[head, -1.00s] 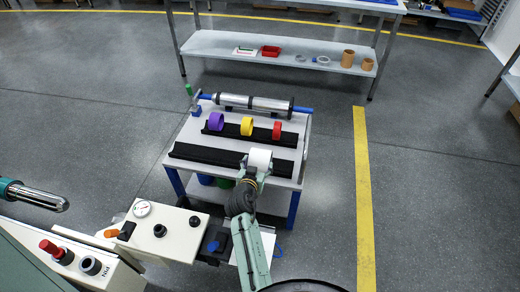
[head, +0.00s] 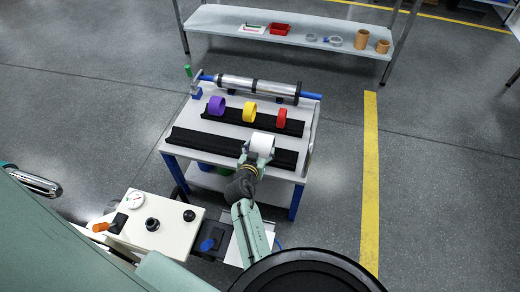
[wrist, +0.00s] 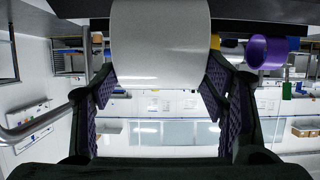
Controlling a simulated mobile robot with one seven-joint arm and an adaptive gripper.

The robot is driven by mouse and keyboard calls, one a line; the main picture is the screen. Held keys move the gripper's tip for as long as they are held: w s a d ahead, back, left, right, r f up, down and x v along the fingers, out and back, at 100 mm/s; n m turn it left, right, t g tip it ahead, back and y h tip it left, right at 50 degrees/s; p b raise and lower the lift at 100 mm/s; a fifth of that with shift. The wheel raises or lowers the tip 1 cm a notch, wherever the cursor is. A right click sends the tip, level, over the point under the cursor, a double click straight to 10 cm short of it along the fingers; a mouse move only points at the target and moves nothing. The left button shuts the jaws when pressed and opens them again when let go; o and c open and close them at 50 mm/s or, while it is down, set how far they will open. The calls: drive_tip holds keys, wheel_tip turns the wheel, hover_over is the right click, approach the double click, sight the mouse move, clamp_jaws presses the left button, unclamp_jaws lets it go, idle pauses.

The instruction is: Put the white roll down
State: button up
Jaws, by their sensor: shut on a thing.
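The white roll (head: 262,144) is at the right part of the front black rack (head: 212,143) on the small table. My gripper (head: 257,157) is shut on it from the front side. In the wrist view the white roll (wrist: 160,45) fills the upper middle, between the two purple-padded fingers of my gripper (wrist: 160,85). Whether the roll rests on the rack or hangs just above it, I cannot tell.
The rear black rack (head: 232,119) holds a purple ring (head: 216,106), a yellow ring (head: 249,111) and a red ring (head: 281,118). A metal roller (head: 255,90) lies behind. A control box (head: 155,221) stands at the front left. The front rack's left part is bare.

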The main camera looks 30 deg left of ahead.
drive_tip(key=o, duration=1.7)
